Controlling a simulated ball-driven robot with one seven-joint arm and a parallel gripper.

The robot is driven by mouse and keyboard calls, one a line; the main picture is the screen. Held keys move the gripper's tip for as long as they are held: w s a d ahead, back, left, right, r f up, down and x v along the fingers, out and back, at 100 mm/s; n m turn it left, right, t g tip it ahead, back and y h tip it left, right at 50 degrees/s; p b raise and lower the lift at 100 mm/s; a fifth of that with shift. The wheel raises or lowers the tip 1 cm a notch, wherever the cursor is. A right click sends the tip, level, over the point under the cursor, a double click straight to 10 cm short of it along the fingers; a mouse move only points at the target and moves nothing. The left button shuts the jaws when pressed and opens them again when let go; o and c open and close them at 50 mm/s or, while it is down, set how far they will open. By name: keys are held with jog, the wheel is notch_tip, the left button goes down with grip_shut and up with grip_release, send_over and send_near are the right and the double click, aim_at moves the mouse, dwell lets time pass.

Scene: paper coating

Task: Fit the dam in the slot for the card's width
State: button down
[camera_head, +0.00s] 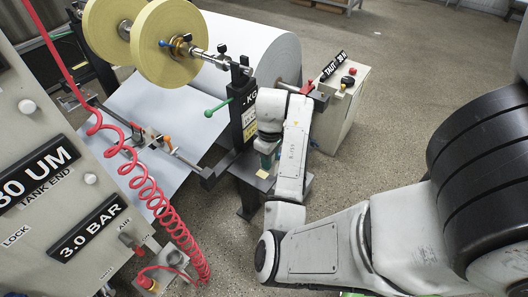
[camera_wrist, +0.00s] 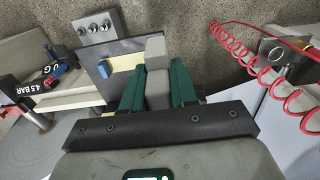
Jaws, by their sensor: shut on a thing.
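My gripper (camera_wrist: 156,82) has two dark green fingers closed on a grey block, which I take to be the dam (camera_wrist: 156,50). The block stands up between the fingers, its square end beyond the tips. In the head view my gripper (camera_head: 267,152) hangs low beside the black post with the KG label (camera_head: 249,116); the held block is mostly hidden there. I cannot make out the card or the width slots clearly in either view.
A wide paper roll (camera_head: 262,50) and yellow tape rolls (camera_head: 164,38) lie behind. A rod with clamps (camera_head: 152,137) crosses the paper web (camera_head: 165,105). A red coiled hose (camera_head: 148,185) hangs at left. A control box (camera_head: 342,100) stands at right. Open floor lies beyond.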

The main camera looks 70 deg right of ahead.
jog(key=shift+w+d+f+b, duration=0.4)
jog(key=shift+w+d+f, duration=0.9)
jog(key=shift+w+f, duration=0.8)
jog(key=shift+w+d+f+b, duration=0.35)
jog(key=shift+w+d+f, duration=0.9)
jog(key=shift+w+f, duration=0.85)
jog(key=shift+w+d+f+b, duration=0.4)
jog(key=shift+w+d+f, duration=1.05)
jog(key=shift+f, duration=1.1)
jog(key=shift+w+a, duration=0.1)
jog(key=shift+a, duration=0.05)
jog(key=c, duration=0.9)
grip_release()
jog(key=shift+f, duration=0.1)
